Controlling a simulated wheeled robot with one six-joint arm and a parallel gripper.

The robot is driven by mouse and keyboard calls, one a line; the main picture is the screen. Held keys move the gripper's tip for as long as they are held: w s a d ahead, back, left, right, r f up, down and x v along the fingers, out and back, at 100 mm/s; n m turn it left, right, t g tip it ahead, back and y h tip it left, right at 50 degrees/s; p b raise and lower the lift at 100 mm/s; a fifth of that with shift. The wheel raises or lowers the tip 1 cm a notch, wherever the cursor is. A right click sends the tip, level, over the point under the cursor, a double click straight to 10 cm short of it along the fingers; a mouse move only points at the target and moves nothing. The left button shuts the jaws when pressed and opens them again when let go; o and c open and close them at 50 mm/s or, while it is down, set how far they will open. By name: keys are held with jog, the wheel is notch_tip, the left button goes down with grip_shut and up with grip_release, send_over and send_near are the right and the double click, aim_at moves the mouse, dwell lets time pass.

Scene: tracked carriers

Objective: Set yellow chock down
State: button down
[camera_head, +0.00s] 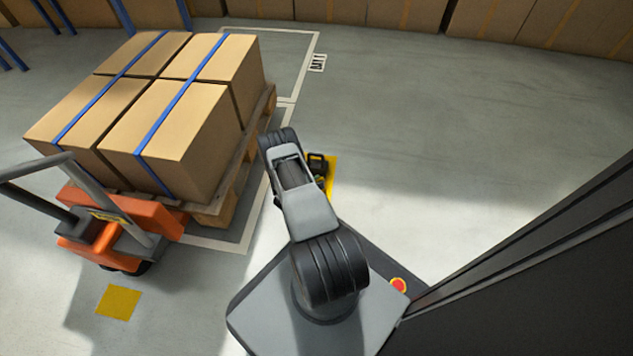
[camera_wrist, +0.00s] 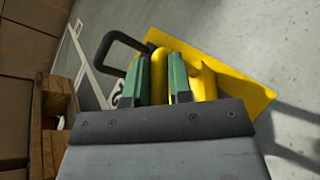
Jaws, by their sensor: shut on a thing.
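The yellow chock (camera_wrist: 158,72) is between the green fingers of my gripper (camera_wrist: 160,66) in the wrist view, and the gripper is shut on it. A black loop handle (camera_wrist: 112,42) shows beside the chock. My arm hides most of the chock and gripper in the head view. I cannot tell whether the chock touches the floor.
A wooden pallet (camera_head: 218,207) with strapped cartons (camera_head: 172,115) stands left of my arm. An orange pallet jack (camera_head: 110,232) is at its near end. Another yellow patch (camera_head: 118,302) lies near the jack. Open grey floor (camera_head: 450,120) extends to the right.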

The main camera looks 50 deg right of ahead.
jog(key=c, duration=1)
grip_release()
